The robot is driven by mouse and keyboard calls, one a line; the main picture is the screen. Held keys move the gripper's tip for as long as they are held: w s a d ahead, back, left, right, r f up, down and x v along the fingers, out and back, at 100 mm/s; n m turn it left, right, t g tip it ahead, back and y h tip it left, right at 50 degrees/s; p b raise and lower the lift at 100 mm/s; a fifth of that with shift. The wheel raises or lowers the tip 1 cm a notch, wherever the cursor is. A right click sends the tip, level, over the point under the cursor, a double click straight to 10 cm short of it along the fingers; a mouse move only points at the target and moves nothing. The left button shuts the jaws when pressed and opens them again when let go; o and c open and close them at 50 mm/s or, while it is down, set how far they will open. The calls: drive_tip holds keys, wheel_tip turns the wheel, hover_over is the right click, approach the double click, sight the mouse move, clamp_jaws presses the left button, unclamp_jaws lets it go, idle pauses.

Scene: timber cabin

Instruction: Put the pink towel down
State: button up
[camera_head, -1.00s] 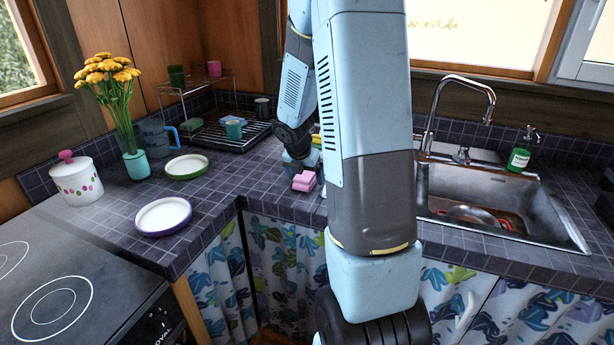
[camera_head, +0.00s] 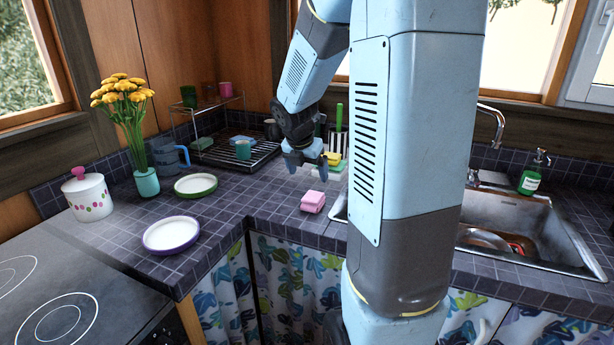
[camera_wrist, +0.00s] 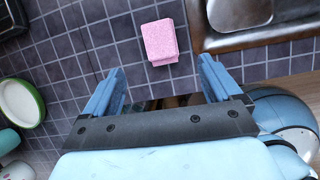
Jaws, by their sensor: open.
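The pink towel (camera_head: 313,201), a small folded block, lies on the dark tiled counter left of the sink. It also shows in the wrist view (camera_wrist: 160,42), lying flat ahead of my fingers. My gripper (camera_head: 304,170) is open and empty above the counter, behind and slightly left of the towel in the head view. In the wrist view the two blue fingers of my gripper (camera_wrist: 161,88) are spread wide, with the towel beyond their tips and apart from them.
The sink (camera_head: 530,232) is at the right, with a green soap bottle (camera_head: 532,175) behind it. A yellow-green sponge (camera_head: 333,160) is near my gripper. A purple-rimmed plate (camera_head: 171,234), a green-rimmed plate (camera_head: 196,185) and a dish rack (camera_head: 238,158) stand to the left. Counter around the towel is clear.

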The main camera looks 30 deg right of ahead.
drive_tip(key=s+a+r+m+t+y, duration=0.1)
drive_tip(key=s+a+r+m, duration=0.3)
drive_tip(key=s+m, duration=0.3)
drive_tip(key=s+a+r+m+t+y, duration=0.1)
drive_tip(key=s+a+r+m, duration=0.3)
drive_tip(key=s+m, duration=0.4)
drive_tip(key=s+a+r+m+y, duration=0.1)
drive_tip(key=s+a+r+m, duration=0.3)
drive_tip(key=m, duration=0.6)
drive_tip(key=s+a, duration=0.2)
drive_tip(key=s, duration=0.1)
drive_tip(key=shift+s+r+t+y, duration=0.25)
drive_tip(key=shift+s+t+y, duration=0.05)
drive_tip(key=shift+t, duration=0.1)
drive_tip(key=shift+a, duration=0.1)
